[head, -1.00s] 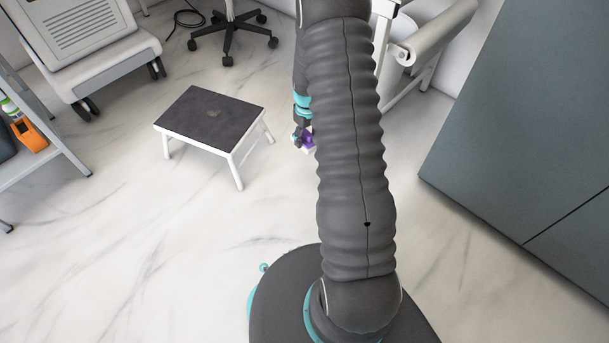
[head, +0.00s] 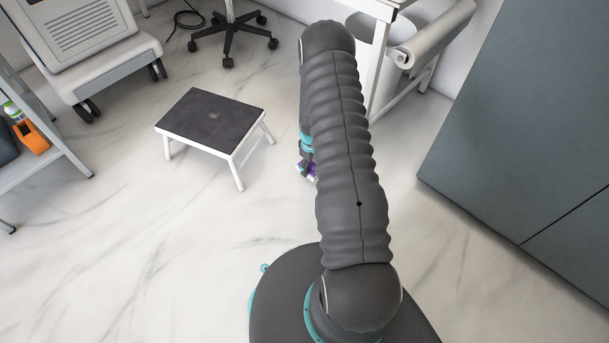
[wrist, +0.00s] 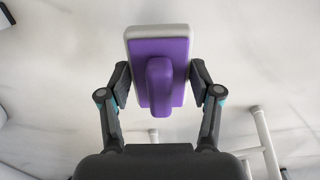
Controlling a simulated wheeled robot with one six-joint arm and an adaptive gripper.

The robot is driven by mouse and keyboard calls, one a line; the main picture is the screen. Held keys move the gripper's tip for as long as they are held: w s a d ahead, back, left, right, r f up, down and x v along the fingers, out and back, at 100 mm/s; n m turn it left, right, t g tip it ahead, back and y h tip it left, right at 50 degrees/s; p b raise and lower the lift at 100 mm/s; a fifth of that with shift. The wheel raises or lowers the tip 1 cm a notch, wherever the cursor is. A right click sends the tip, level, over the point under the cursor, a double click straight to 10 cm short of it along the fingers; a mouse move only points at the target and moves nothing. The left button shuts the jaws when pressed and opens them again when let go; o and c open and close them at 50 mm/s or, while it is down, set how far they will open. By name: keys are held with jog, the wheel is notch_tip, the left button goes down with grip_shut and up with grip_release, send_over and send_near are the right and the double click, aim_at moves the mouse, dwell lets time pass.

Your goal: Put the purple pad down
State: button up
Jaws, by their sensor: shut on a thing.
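The purple pad (wrist: 177,50) is in the wrist view, a purple block with a raised purple grip and a pale grey-white layer behind it. My gripper (wrist: 160,84) has one finger at each side of the pad and is shut on it. My gripper (head: 305,165) there points down over the floor, right of the step stool. I cannot tell exactly how high the pad is above the floor.
A step stool (head: 211,116) with a dark top and white legs stands left of my gripper. A grey cabinet (head: 530,130) is at right. A wheeled chair base (head: 231,40) and a white bin (head: 384,45) are behind. Marble floor (head: 150,250) is clear in front.

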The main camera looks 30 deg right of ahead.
aim_at(305, 180)
jog(key=shift+w+a+f, duration=0.2)
jog(key=shift+a+f, duration=0.15)
jog(key=shift+a, duration=0.15)
jog(key=shift+w+a+f, duration=0.15)
jog(key=shift+a+f, duration=0.2)
jog(key=shift+a, duration=0.15)
jog(key=shift+f+b, duration=0.3)
jog(key=shift+f, duration=1.65)
jog(key=shift+f, duration=0.1)
jog(key=shift+f, duration=0.15)
jog(key=o, duration=1.2)
